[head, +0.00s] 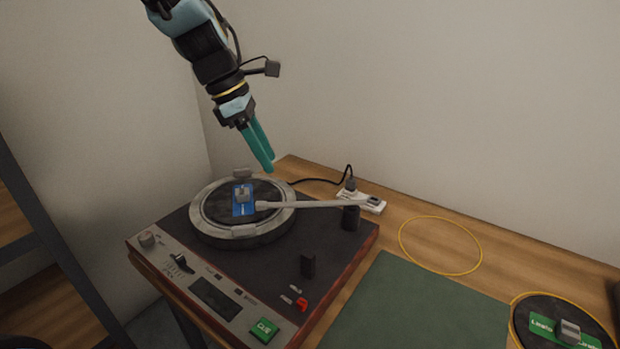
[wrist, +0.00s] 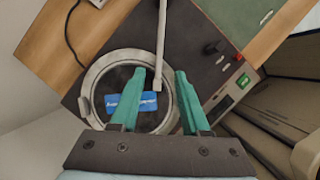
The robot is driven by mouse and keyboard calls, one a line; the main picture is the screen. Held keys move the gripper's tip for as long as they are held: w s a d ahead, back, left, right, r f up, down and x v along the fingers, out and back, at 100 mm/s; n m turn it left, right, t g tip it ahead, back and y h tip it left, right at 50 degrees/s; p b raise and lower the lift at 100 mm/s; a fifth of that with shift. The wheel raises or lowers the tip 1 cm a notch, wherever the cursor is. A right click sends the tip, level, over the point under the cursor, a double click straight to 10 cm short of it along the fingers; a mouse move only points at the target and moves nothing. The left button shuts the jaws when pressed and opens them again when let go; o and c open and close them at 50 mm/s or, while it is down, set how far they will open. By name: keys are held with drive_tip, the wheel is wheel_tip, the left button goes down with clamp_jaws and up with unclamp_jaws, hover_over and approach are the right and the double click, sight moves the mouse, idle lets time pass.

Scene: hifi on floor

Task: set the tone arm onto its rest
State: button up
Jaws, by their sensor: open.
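The tone arm (head: 305,204) is a thin pale bar running left from a black pivot (head: 351,217). Its head end is over the platter (head: 248,234) beside the blue label (head: 243,208). Whether its tip touches the record cannot be told. A short black post (head: 308,265), which looks like the rest, stands on the deck in front, apart from the tone arm. My gripper (head: 271,164) is open and empty, above the platter's back right side. In the wrist view the tone arm (wrist: 161,35) lies below, lined up between the fingertips of my gripper (wrist: 160,75).
A power strip (head: 368,201) with a cable lies behind. A green mat (head: 415,310), a yellow ring (head: 440,245) and another disc (head: 540,318) are to the right.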

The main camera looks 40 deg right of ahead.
sight(296, 202)
drive_tip(key=x, duration=0.3)
drive_tip(key=p+x, duration=0.1)
drive_tip(key=x, duration=0.7)
drive_tip(key=shift+s+d+r+p, duration=0.2)
drive_tip(key=shift+d+p, duration=0.05)
drive_tip(key=shift+p, duration=0.05)
drive_tip(key=shift+c, duration=0.3)
clamp_jaws()
idle(0.6)
